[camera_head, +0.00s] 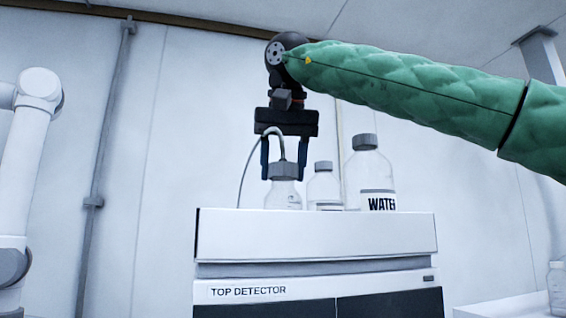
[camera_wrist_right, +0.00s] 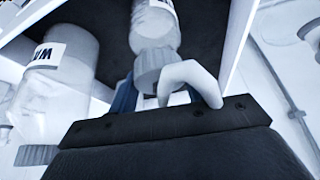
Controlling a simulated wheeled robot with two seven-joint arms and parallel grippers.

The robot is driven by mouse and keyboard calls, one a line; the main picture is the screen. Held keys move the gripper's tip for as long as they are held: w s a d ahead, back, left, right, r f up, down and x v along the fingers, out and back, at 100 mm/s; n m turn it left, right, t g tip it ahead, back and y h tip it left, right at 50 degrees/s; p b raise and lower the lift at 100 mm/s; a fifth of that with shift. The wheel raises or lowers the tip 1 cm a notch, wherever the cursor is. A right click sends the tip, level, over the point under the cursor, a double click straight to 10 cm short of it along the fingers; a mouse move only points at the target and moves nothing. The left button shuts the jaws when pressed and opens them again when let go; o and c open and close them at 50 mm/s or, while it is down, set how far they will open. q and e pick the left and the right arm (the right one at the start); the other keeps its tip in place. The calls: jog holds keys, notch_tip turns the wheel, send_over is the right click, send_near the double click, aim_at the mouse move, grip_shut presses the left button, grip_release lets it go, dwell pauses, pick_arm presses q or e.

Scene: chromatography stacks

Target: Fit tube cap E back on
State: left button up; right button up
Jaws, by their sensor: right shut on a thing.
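Tube cap E, a grey cap with a pale tube (camera_head: 276,133) bending out of its top, is at the mouth of a small clear bottle (camera_head: 283,196). My right gripper (camera_head: 284,172) comes down from above with its dark blue fingers on either side of the cap (camera_head: 284,171), shut on it. In the right wrist view the grey cap (camera_wrist_right: 156,68) lines up with the bottle (camera_wrist_right: 154,26), and the thick white tube (camera_wrist_right: 192,77) curves in front. I cannot tell whether the cap is fully seated. No letter E is readable. My left gripper is not in view.
The bottle stands on the white unit marked TOP DETECTOR (camera_head: 315,238). To its right stand a small capped bottle (camera_head: 324,185) and a taller WATER bottle (camera_head: 368,175), close to my right finger. A white jointed arm (camera_head: 22,160) stands at far left.

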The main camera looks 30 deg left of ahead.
jog(key=shift+f, duration=0.55)
dwell(0.4)
jog(key=o, duration=1.6)
jog(key=shift+c, duration=0.2)
jog(key=shift+r, duration=3.55)
